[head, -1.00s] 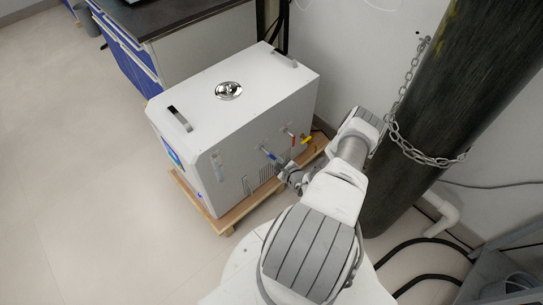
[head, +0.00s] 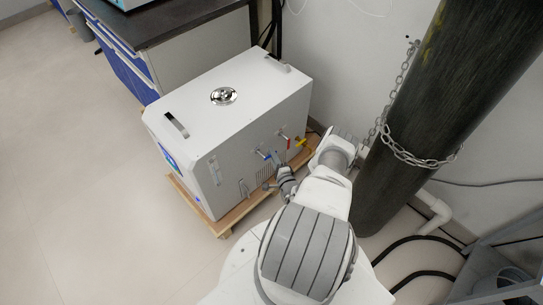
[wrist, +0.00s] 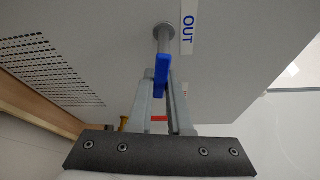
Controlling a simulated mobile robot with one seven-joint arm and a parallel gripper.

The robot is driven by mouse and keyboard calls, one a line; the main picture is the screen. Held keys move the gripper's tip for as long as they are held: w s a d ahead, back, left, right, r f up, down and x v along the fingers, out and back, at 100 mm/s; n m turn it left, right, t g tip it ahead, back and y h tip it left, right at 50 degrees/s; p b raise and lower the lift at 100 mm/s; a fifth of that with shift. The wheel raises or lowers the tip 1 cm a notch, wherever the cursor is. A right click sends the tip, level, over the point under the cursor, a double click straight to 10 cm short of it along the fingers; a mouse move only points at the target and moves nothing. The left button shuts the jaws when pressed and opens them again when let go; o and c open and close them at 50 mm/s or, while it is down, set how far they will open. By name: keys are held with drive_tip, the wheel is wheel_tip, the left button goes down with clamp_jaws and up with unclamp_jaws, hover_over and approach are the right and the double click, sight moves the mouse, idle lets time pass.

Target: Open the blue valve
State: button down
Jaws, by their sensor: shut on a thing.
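The blue valve has a blue lever handle (wrist: 162,75) on a grey stem from the white panel, beside a label reading OUT. In the head view the blue valve (head: 264,155) is on the right side of the white distiller box (head: 215,130). My gripper (wrist: 162,82) has its two fingers on either side of the blue handle in the wrist view, shut on it near the fingertips. In the head view my gripper (head: 279,183) is close to the box side, below the valve; the contact is too small to make out there.
A red-handled valve (head: 283,138) and a yellow one (head: 302,143) sit farther along the same side. The box stands on a low wooden base (head: 226,224). A dark chained cylinder (head: 420,110) stands at right. Open floor (head: 90,190) lies at left.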

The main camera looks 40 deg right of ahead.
drive_tip(key=shift+r+n+t, duration=0.25)
drive_tip(key=shift+n+t, duration=0.15)
drive_tip(key=shift+n, duration=0.6)
drive_tip(key=shift+d, duration=0.1)
drive_tip(key=c, duration=0.8)
unclamp_jaws()
drive_tip(key=shift+r, duration=0.1)
drive_tip(key=shift+c, duration=0.2)
drive_tip(key=shift+s, duration=0.1)
